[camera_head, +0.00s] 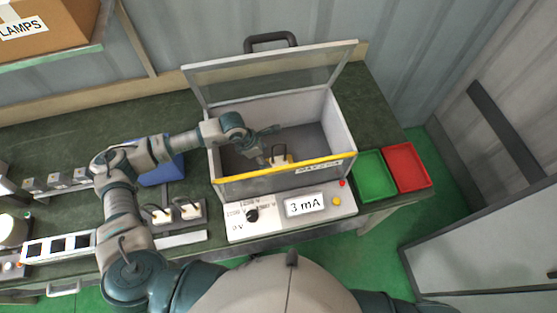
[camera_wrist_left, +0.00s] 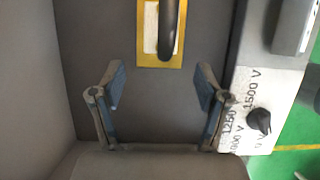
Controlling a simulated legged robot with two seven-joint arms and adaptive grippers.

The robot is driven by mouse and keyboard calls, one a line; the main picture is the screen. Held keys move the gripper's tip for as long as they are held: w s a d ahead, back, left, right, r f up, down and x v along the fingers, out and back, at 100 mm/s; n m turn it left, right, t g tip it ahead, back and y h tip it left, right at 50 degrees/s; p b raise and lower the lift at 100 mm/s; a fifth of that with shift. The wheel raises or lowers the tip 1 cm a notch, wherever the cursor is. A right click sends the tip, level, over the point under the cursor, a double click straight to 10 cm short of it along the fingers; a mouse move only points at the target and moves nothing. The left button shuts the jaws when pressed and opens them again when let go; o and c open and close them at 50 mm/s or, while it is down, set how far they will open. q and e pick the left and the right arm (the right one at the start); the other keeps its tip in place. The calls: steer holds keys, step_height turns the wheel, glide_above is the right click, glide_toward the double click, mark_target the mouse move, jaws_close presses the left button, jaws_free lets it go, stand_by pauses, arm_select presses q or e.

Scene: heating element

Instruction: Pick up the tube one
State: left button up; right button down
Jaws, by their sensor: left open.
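A dark, slim rod-like part, which looks like the tube (camera_wrist_left: 168,28), lies over a yellow-edged white holder (camera_wrist_left: 146,60) at the top of the left wrist view. The holder (camera_head: 279,160) also shows small inside the open test box (camera_head: 345,125) in the head view, close to the front wall. My left gripper (camera_wrist_left: 160,90) is open and empty inside the box, with its fingers spread over the grey floor. My left gripper (camera_head: 266,145) partly covers this area in the head view. My right gripper is out of view.
The box's clear lid (camera_head: 270,75) stands open. Its yellow front edge and a control panel (camera_head: 290,206) reading 3 mA are in front. Green (camera_head: 375,177) and red (camera_head: 408,167) trays stand to the right. A blue bin (camera_head: 165,170) and a socket block (camera_head: 172,215) are left.

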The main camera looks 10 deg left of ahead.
mark_target(271, 162)
arm_select(q)
steer(key=shift+x, duration=1.2)
steer(key=x, duration=0.4)
steer(key=shift+f+p, duration=0.3)
steer(key=shift+p, duration=0.1)
steer(key=shift+d+r, duration=0.1)
steer(key=c, duration=1.4)
steer(key=shift+o, duration=0.2)
